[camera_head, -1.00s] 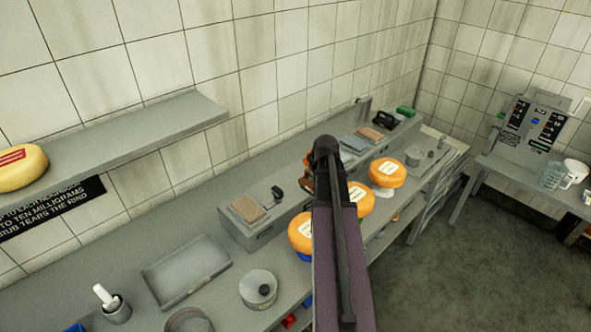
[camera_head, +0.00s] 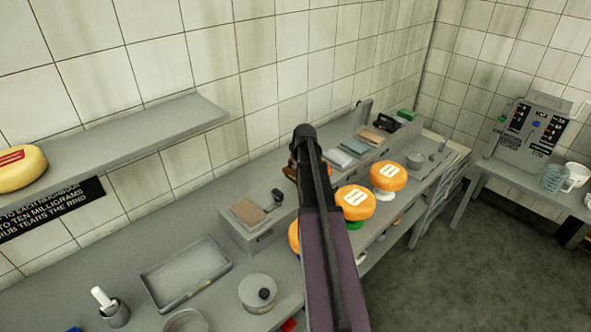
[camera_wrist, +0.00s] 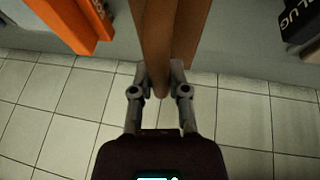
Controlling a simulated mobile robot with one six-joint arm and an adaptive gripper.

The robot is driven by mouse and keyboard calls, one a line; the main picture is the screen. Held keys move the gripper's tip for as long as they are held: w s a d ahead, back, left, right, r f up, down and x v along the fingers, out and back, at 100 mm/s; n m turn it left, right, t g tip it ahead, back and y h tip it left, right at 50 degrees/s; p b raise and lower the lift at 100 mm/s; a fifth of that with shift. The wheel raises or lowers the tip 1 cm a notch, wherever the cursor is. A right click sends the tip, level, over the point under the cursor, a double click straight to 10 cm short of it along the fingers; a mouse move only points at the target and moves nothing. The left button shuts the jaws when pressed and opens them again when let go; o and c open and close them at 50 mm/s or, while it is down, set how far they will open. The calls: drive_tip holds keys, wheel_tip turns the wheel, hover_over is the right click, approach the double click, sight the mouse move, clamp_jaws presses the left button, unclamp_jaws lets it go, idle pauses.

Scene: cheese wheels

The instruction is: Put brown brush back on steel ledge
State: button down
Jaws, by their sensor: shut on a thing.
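My gripper (camera_wrist: 161,90) is shut on the brown brush (camera_wrist: 155,35) in the wrist view. Its fingers close around the narrow end, and the wider brown body extends up past the top of the picture. In the head view my arm hides most of the gripper; a small brown part of the brush (camera_head: 293,171) shows to its left, above the counter. A grey steel ledge (camera_head: 140,140) is fixed to the tiled wall at the left, with a yellow cheese on it. A raised grey strip (camera_head: 262,238) also runs along the counter; I cannot tell which is the named ledge.
Orange cheeses (camera_head: 389,176) stand along the counter front. Brown and grey blocks, a black item and a green item (camera_head: 407,115) sit on the raised strip. A tray (camera_head: 187,272), a lidded pot (camera_head: 257,293) and a cup (camera_head: 115,316) stand at left. An orange object (camera_wrist: 75,22) is near the gripper.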

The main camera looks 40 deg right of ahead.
sight(295, 170)
drive_tip(key=shift+w+d, duration=0.1)
drive_tip(key=shift+w, duration=0.55)
drive_tip(key=shift+f+b, duration=1.8)
drive_tip(key=shift+f, duration=0.15)
drive_tip(key=c, duration=0.6)
unclamp_jaws()
drive_tip(key=shift+c, duration=0.2)
drive_tip(key=p+v, duration=1.1)
drive_tip(key=v, duration=0.1)
